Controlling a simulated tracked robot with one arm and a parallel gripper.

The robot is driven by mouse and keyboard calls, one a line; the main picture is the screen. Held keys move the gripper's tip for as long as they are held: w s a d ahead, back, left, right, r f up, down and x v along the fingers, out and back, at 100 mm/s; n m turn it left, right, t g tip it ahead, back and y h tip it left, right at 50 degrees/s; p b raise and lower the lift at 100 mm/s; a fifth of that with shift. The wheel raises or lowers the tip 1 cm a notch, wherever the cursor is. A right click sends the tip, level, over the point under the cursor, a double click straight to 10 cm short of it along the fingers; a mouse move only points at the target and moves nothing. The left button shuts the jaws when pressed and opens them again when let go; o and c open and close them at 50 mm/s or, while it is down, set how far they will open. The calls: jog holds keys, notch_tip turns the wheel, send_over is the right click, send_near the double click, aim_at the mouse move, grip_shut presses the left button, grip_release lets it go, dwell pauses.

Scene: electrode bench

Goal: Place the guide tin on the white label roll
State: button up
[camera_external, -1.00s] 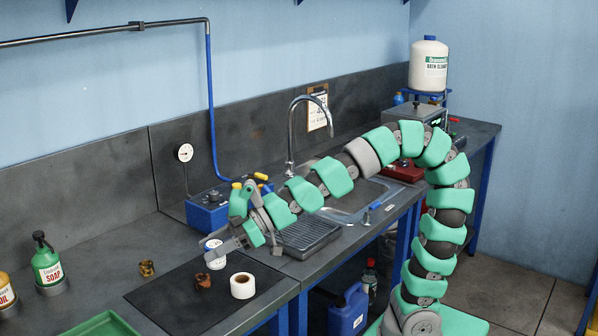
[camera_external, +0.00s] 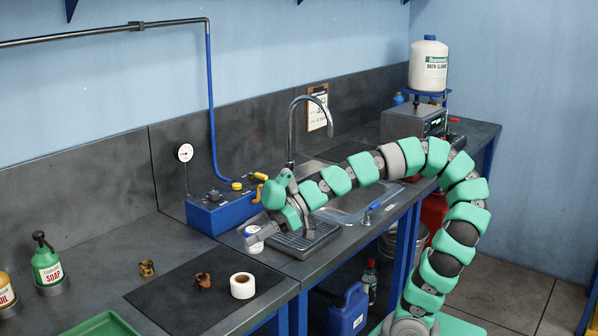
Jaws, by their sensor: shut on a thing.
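The guide tin (camera_external: 254,243), small and white with a blue band, is between the fingers of my gripper (camera_external: 253,230). My gripper is shut on it and holds it near the front left corner of the ribbed drainer. The fingers hide part of the tin. The white label roll (camera_external: 242,291) stands on the dark mat, in front of and a little left of the tin, apart from it. Its top, with a dark centre hole, is clear.
A brown copper fitting (camera_external: 202,281) sits on the dark mat (camera_external: 175,302) left of the roll, and a brass fitting (camera_external: 147,268) stands behind it. A blue box (camera_external: 213,214) and a tall faucet (camera_external: 291,135) stand behind my gripper. The ribbed drainer (camera_external: 312,238) is beside it.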

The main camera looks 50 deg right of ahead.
jog(key=s+d+r+n+g+y+b, duration=0.1)
jog(key=s+d+r+n+g+b, duration=0.25)
jog(key=s+d, duration=0.55)
jog(key=g, duration=0.1)
send_over(242, 280)
jog(key=shift+n, duration=0.25)
notch_tip(242, 280, down, 8)
jog(key=shift+r+p, duration=0.1)
jog(key=shift+p, duration=0.25)
notch_tip(242, 280, down, 4)
jog(key=shift+w+r+b, duration=0.15)
jog(key=shift+r+b, duration=0.05)
jog(key=shift+b, duration=0.75)
jog(key=shift+r, duration=0.1)
jog(key=o, duration=1)
jog(key=shift+o, duration=0.2)
